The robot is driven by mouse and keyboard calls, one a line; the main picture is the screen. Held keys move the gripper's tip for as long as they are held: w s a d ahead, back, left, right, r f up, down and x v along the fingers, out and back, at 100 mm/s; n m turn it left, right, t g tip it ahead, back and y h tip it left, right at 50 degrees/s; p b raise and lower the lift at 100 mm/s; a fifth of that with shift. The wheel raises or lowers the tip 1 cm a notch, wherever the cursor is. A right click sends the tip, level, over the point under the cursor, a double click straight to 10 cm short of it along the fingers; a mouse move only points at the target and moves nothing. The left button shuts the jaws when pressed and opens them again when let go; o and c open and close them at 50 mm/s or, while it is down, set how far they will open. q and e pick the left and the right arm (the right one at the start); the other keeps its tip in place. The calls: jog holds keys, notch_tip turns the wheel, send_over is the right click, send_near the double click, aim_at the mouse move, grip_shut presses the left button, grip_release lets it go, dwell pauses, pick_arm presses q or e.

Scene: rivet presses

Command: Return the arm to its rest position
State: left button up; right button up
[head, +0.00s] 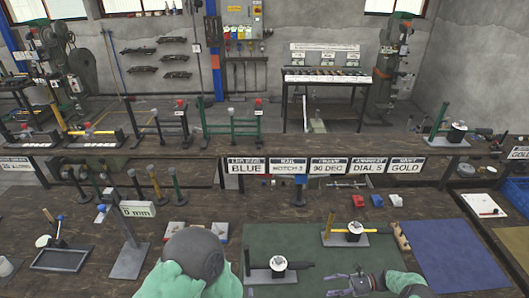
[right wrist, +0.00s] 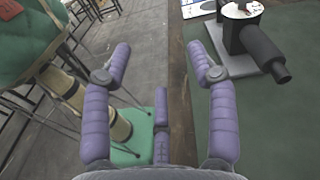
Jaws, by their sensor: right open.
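My right gripper (head: 352,284) is low in the head view, over the front part of the green mat (head: 310,238), with its green arm at its right. In the right wrist view my right gripper (right wrist: 159,58) has its two purple padded fingers wide apart, with nothing between them. It hangs over the table's edge, with floor on one side and the mat on the other. A black-handled press tool (right wrist: 250,42) on a grey plate lies beyond the right finger, apart from it. My left gripper does not show; a grey and green part of my body is at the bottom of the head view.
A tool on a grey plate (head: 277,268) and one with a yellow handle (head: 352,233) stand on the green mat. A blue mat (head: 450,255) lies to the right. A post with a "0 mm" sign (head: 138,209) stands left. Labelled plates line the shelf behind.

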jog(key=s+a+f+n+g+h, duration=0.2)
jog(key=s+a+f+n+h, duration=0.1)
jog(key=s+a+f+h, duration=0.7)
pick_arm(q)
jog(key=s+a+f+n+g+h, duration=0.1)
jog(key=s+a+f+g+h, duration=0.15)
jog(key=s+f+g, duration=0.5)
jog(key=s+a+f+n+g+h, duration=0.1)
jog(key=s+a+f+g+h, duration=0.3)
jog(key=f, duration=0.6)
pick_arm(e)
jog(key=s+a+r+n+t+h, duration=0.35)
jog(key=s+r+n, duration=0.45)
jog(key=s, duration=0.6)
pick_arm(q)
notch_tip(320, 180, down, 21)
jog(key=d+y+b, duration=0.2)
jog(key=b, duration=2.1)
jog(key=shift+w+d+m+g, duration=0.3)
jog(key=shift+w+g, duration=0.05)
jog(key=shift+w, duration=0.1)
pick_arm(e)
jog(key=d+x, duration=0.1)
jog(key=x, duration=0.9)
jog(key=w+d+f+x, duration=0.1)
jog(key=d+x, duration=0.1)
jog(key=x, duration=0.8)
jog(key=shift+d+f+n, duration=0.2)
jog(key=shift+f+n, duration=0.1)
jog(key=shift+f, duration=0.1)
